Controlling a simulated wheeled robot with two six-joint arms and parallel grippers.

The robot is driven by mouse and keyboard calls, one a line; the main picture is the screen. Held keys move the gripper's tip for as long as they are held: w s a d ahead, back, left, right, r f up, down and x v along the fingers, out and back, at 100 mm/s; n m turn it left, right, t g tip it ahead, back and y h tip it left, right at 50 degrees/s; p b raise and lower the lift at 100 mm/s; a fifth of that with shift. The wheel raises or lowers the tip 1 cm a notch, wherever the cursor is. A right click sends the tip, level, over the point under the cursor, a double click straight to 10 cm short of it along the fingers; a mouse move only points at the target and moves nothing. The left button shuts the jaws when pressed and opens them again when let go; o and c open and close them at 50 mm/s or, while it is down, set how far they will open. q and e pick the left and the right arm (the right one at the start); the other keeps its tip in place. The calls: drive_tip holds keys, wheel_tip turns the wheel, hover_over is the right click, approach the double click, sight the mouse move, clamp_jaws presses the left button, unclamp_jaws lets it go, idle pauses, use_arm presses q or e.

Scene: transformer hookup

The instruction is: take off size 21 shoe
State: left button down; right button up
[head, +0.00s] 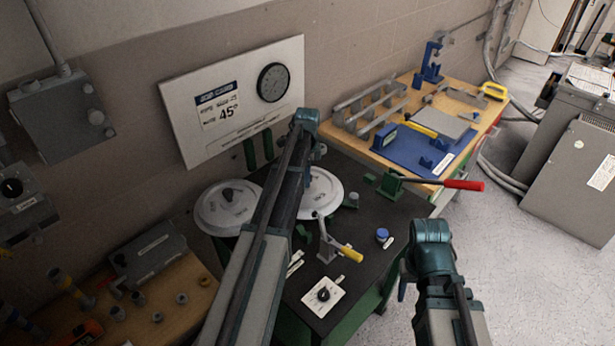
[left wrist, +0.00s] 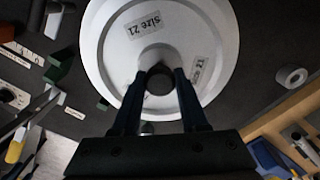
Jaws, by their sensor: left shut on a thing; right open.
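The size 21 shoe (left wrist: 112,52) is a round white disc with a "size 21" label and a dark central knob (left wrist: 160,82). My left gripper (left wrist: 160,74) is shut on that knob in the left wrist view. In the head view the shoe (head: 328,196) is on the dark bench, partly hidden behind my left arm, which also hides the left gripper. I cannot tell whether the shoe is clear of what lies under it. My right arm shows at the lower right of the head view; its gripper does not show.
Another white disc (head: 226,208) lies left of my left arm. A yellow-handled lever clamp (head: 338,246), a dial plate (head: 323,295) and a red-handled lever (head: 440,184) are on the dark bench. A wooden bench (head: 465,88) with a blue mat (head: 408,148) adjoins at right.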

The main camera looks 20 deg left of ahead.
idle(0.7)
use_arm(q)
drive_tip(key=c, duration=1)
unclamp_jaws()
clamp_jaws()
